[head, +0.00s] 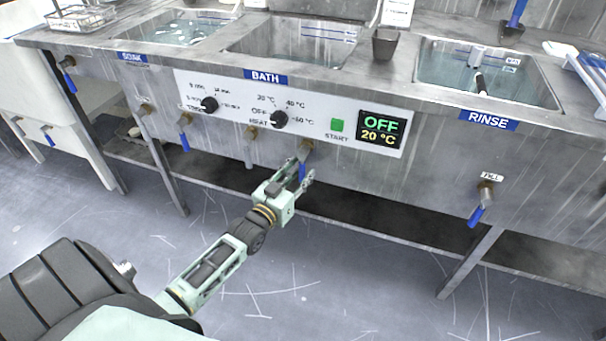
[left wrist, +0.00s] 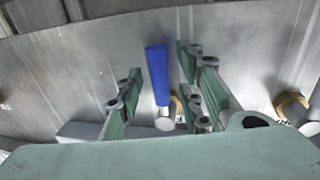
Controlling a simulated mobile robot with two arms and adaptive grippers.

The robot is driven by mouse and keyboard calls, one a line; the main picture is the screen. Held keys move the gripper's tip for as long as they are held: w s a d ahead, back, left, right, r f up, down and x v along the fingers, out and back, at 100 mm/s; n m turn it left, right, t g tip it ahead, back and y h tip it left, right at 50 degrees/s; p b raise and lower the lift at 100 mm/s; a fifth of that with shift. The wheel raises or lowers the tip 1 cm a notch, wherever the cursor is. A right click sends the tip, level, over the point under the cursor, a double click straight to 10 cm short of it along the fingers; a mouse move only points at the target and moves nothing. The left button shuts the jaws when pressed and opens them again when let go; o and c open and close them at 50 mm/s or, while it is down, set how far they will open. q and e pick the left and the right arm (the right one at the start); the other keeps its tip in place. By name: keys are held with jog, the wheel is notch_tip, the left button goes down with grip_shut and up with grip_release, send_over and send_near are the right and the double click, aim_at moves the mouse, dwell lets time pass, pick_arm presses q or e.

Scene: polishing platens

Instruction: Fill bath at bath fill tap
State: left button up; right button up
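The bath fill tap (head: 306,147) is a brass tap on the front panel below the bath controls, left of the START button. Its blue handle (head: 302,171) hangs down. My left gripper (head: 300,175) is at this handle. In the left wrist view the blue handle (left wrist: 157,75) stands between the open fingers of my left gripper (left wrist: 158,100), with a gap on each side. The bath basin (head: 237,50) is the middle one, labelled BATH; its water level is hard to tell. My right gripper is not in view.
The display (head: 381,128) reads OFF, 20 °C. The rinse basin (head: 535,98) is at right, its fill tap (head: 480,205) low on the panel. The soak basin (head: 150,25) is at left. A dark cup (head: 385,45) stands between bath and rinse. Floor in front is clear.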

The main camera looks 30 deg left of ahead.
pick_arm(q)
jog(key=shift+w, duration=0.6)
jog(key=shift+c, duration=0.2)
grip_shut()
